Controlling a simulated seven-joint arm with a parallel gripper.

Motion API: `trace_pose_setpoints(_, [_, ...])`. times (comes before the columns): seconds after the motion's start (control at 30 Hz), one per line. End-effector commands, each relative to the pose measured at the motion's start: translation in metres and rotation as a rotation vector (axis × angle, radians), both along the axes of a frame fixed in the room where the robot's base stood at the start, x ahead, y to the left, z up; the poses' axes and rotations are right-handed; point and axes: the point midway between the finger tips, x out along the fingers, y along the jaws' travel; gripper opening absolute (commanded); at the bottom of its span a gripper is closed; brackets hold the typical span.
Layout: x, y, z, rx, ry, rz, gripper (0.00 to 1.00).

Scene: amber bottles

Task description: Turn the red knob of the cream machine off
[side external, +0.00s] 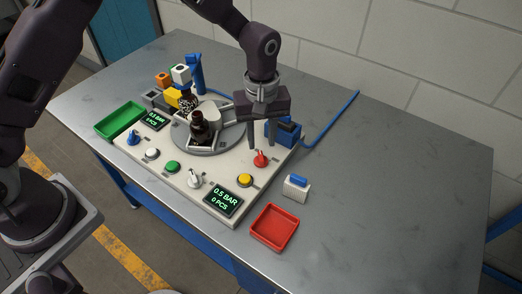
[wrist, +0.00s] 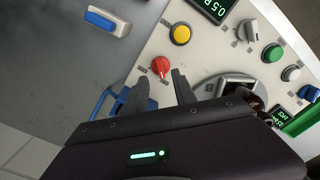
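The cream machine (side external: 207,193) lies on the metal table. Its red knob (side external: 261,158) sits near the machine's right edge; it also shows in the wrist view (wrist: 160,67), with a pale mark beside it. My gripper (side external: 262,146) is above the machine, close behind the red knob. In the wrist view its two fingers (wrist: 158,84) are spread apart with nothing between them, and the knob is just past the fingertips. I cannot tell whether a finger touches the knob.
A yellow button (side external: 245,180) and display (side external: 222,201) are near the knob. A blue block (side external: 288,132) stands behind it. A blue-topped white block (side external: 296,188) and red tray (side external: 274,228) lie to the right. Amber bottles (side external: 199,128) stand on the round plate. The table's right side is clear.

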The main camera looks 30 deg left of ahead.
Motion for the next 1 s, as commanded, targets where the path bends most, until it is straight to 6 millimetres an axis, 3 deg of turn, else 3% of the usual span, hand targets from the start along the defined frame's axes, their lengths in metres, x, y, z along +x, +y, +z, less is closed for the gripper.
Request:
trace_pose_setpoints(0.23, [-0.001, 0.001, -0.045, 0.001, 0.002, -0.001, 0.33])
trace_pose_setpoints(0.57, [-0.001, 0.001, -0.053, 0.000, 0.000, -0.001, 0.33])
trace_pose_setpoints(0.73, [-0.001, 0.001, -0.053, 0.000, 0.000, -0.002, 0.01])
trace_pose_setpoints(1.0, [-0.001, 0.001, -0.053, 0.000, 0.000, -0.005, 0.00])
